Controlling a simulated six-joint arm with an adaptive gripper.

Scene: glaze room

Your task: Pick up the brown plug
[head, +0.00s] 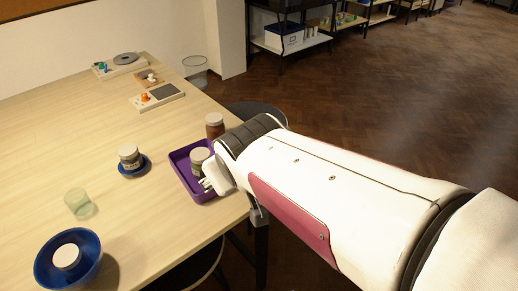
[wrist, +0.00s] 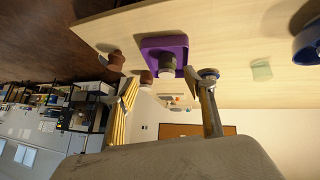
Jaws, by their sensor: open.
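A small reddish-brown cylinder (head: 214,125) stands on the table beside the far end of the purple tray (head: 178,159); it is the brown piece I can make out in the head view. In the wrist view two brown pieces show near the purple tray (wrist: 183,42): one (wrist: 146,77) beside it and one (wrist: 116,60) towards the table edge. I cannot tell for sure which is the plug. My gripper (head: 208,186) is open and empty, over the near right side of the tray, close to a pale-lidded jar (head: 199,158) in it. The arm hides part of the table edge.
Another jar (head: 130,157) stands on a blue saucer (head: 145,170). A green glass (head: 78,202) and a blue bowl (head: 88,278) are at the left front. Small devices (head: 158,97) lie at the back.

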